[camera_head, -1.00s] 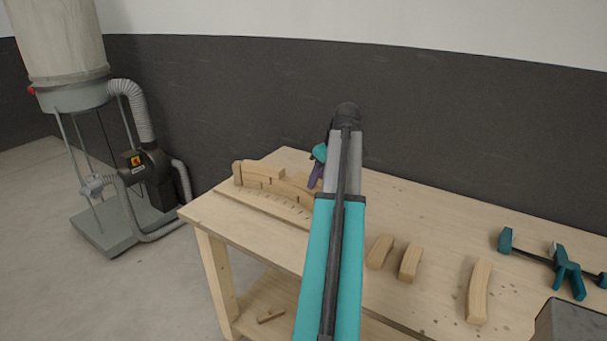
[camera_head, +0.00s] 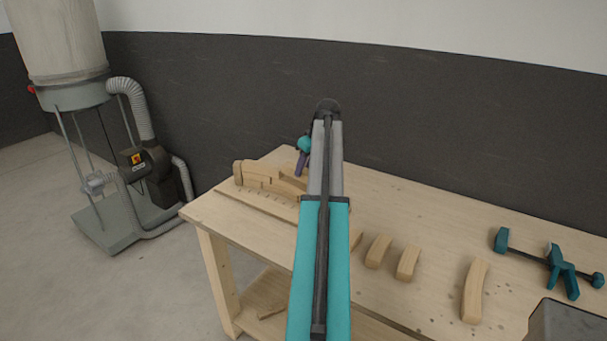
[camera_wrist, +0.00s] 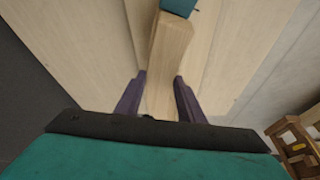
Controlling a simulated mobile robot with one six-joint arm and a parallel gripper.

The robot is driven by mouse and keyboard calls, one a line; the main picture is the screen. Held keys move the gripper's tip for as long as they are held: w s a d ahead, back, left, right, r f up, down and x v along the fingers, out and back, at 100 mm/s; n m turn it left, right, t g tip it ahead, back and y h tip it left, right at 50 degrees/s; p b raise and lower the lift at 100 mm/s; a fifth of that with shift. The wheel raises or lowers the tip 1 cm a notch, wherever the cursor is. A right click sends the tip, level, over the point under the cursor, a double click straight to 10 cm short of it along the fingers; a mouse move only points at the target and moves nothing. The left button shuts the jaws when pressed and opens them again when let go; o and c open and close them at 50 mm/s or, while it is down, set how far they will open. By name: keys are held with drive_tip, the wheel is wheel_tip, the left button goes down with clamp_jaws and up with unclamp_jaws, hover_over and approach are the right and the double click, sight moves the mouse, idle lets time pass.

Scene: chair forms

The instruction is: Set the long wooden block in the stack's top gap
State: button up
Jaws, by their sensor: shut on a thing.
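My gripper (camera_head: 302,163) is at the right end of the stack in the head view, with my arm hiding part of that area. In the wrist view its two purple fingers (camera_wrist: 161,95) stand on either side of a long wooden block (camera_wrist: 170,48), and it is shut on this block. The stack (camera_head: 255,180) of curved pale wooden blocks lies at the bench's left end. Its top gap cannot be made out clearly. In the wrist view a teal piece (camera_wrist: 179,6) is at the block's far end; what it belongs to is unclear.
Loose curved blocks lie on the bench (camera_head: 400,205), including two close together (camera_head: 378,250) (camera_head: 408,262) and one farther right (camera_head: 475,290). A teal clamp (camera_head: 560,270) lies at the right. A dust collector (camera_head: 100,150) stands left of the bench. A dark wall runs behind.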

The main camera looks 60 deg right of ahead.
sight(305, 170)
drive_tip(key=shift+w+d, duration=0.4)
drive_tip(key=shift+w, duration=0.2)
wheel_tip(305, 170, down, 2)
drive_tip(key=shift+s+a+f+p, duration=0.1)
drive_tip(key=shift+p, duration=0.7)
drive_tip(key=shift+f, duration=0.7)
drive_tip(key=shift+f, duration=0.15)
drive_tip(key=o, duration=1.2)
drive_tip(key=shift+r, duration=0.25)
drive_tip(key=shift+b+v, duration=1.2)
drive_tip(key=shift+v, duration=4.7)
